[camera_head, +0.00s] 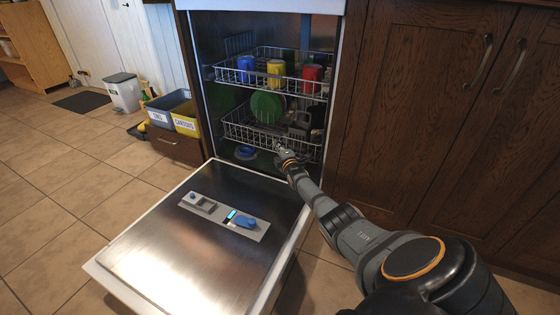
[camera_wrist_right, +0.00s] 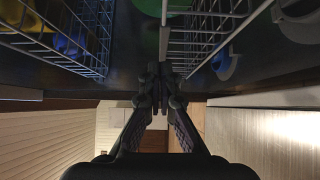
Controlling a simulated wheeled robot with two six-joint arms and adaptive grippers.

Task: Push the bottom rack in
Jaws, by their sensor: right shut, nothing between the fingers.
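The bottom rack (camera_head: 240,136) is a wire basket low inside the open dishwasher. It holds green plates (camera_head: 266,107) and a grey basket (camera_head: 300,123). My right gripper (camera_head: 284,154) is at the rack's front, low and right of its middle, with the fingers shut and empty. In the right wrist view the shut fingertips (camera_wrist_right: 160,77) are close to the rack's wires (camera_wrist_right: 200,42); I cannot tell whether they touch. My left gripper is not in view.
The top rack (camera_head: 233,76) holds blue, yellow and red cups. The dishwasher door (camera_head: 190,255) lies folded down in front, with a dispenser panel on it. Labelled bins (camera_head: 186,120) stand to the left. Brown cabinets (camera_head: 420,120) close off the right.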

